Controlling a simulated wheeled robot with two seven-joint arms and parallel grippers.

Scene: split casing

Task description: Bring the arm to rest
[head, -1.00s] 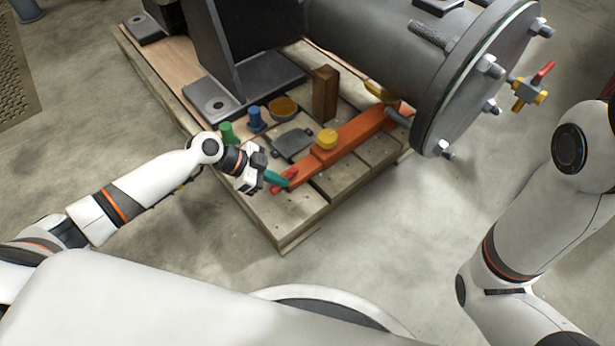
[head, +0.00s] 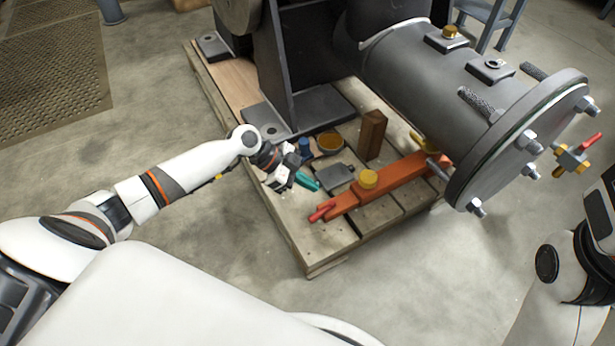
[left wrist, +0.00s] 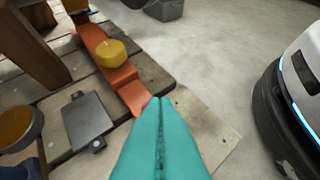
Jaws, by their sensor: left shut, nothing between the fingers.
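My left gripper (head: 307,182) has teal fingertips that are pressed together with nothing between them. It hangs over the near left part of the wooden pallet (head: 318,254), left of the orange bar's red end. In the left wrist view the closed teal fingers (left wrist: 160,145) fill the lower middle, with pallet boards and the orange bar beyond them. My left arm (head: 170,181) reaches in from the left, stretched out toward the pallet. My right arm (head: 560,285) shows only in part at the right edge; its gripper is outside the views.
The pallet carries an orange bar (head: 398,180) with a yellow knob (head: 368,179), a dark plate (head: 335,177), an amber bowl (head: 331,141), a blue piece (head: 304,147) and a wooden block (head: 372,135). A large grey flanged cylinder (head: 440,75) overhangs it. Floor in front is clear.

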